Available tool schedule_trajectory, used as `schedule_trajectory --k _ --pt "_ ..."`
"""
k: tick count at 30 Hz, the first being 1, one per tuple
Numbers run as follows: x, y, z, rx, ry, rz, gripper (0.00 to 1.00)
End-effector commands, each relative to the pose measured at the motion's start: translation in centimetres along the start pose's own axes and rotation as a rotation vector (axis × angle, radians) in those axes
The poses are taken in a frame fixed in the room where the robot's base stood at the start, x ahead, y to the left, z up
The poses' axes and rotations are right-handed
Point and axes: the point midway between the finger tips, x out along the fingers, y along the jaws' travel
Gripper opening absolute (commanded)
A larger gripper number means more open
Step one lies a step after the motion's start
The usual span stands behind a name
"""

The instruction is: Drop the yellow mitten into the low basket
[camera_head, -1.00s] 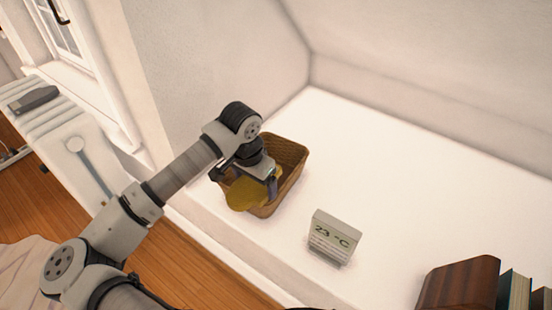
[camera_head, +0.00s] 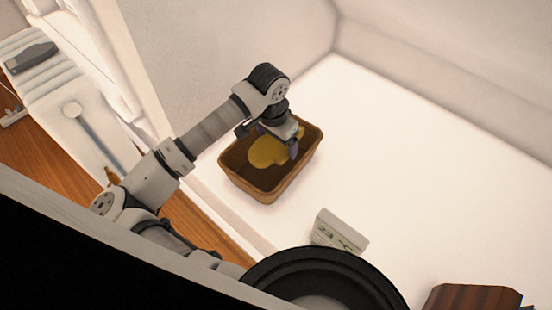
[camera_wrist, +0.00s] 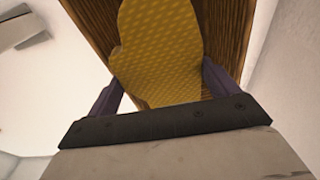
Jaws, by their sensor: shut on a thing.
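The yellow mitten (camera_head: 266,152) shows over the inside of the low brown basket (camera_head: 262,190) in the head view. My gripper (camera_head: 280,143) is above the basket's far right part and is shut on the mitten. I cannot tell whether the mitten touches the basket floor. My gripper hides part of the mitten and the basket's far rim.
A small thermometer display (camera_head: 338,232) stands on the white ledge in front of the basket. A brown book (camera_head: 470,298) is at the lower right. The wall rises close behind the basket on the left. The ledge to the right (camera_head: 430,180) is clear.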

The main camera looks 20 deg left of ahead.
Motion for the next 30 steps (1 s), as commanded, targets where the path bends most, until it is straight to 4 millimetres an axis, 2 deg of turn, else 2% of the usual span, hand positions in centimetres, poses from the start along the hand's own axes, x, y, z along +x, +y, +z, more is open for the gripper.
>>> schedule_trajectory --k 6,16,17,19,26,30 --pt "1.7 0.0 0.2 -0.002 -0.001 0.002 0.64" --pt "2.0 -0.1 0.3 -0.001 -0.001 0.000 0.64" --pt "2.0 -0.1 0.3 -0.001 -0.001 0.000 0.89" --pt "2.0 0.0 0.3 -0.001 -0.001 0.000 0.98" --pt "1.9 0.0 0.3 -0.001 -0.001 0.000 1.00" --pt "1.0 -0.1 0.3 0.000 0.000 -0.002 1.00"
